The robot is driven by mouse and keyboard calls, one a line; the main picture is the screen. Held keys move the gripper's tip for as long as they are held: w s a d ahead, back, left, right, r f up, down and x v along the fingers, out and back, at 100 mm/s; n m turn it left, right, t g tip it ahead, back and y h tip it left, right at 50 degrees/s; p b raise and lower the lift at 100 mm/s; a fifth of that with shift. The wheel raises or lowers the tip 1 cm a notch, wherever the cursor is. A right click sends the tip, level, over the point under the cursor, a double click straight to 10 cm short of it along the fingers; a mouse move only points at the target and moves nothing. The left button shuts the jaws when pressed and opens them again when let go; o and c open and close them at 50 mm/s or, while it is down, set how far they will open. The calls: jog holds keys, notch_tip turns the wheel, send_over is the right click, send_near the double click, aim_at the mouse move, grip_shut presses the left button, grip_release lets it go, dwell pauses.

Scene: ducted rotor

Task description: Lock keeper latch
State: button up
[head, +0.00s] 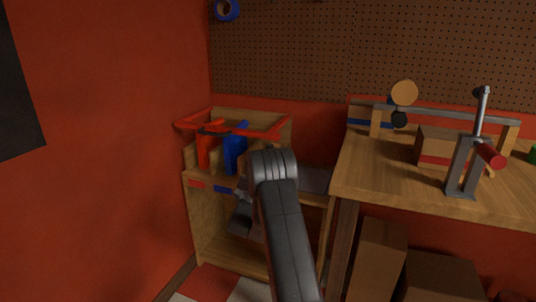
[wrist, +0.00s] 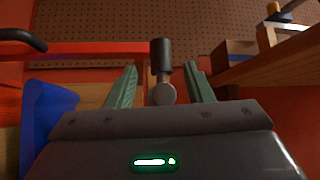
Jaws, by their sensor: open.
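My gripper (wrist: 160,68) is open in the wrist view, its two green fingers apart and pointing away from the camera. A small lever with a dark cylindrical grip (wrist: 160,52) and a round metal end (wrist: 162,94) shows between the fingers; it may be the keeper latch, and I cannot tell whether the fingers touch it. In the head view a wooden cabinet (head: 210,225) carries a red frame (head: 255,133) with a red upright (head: 204,150) and a blue upright (head: 235,150). My arm hides part of the cabinet's right side, and my fingertips are not clear there.
A workbench (head: 375,175) stands at the right, with a metal stand and red-handled lever (head: 466,165) and a wooden disc (head: 404,93) on it. Boxes (head: 380,255) sit below it. A blue part (wrist: 48,125) is close to my gripper's left.

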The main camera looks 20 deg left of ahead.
jog(key=v, duration=0.8)
jog(key=shift+f+p, duration=0.15)
jog(key=shift+p, duration=0.15)
jog(key=b+x, duration=0.1)
jog(key=x, duration=1.3)
jog(key=shift+s+b, duration=0.15)
jog(key=shift+b, duration=0.15)
jog(key=shift+h, duration=0.3)
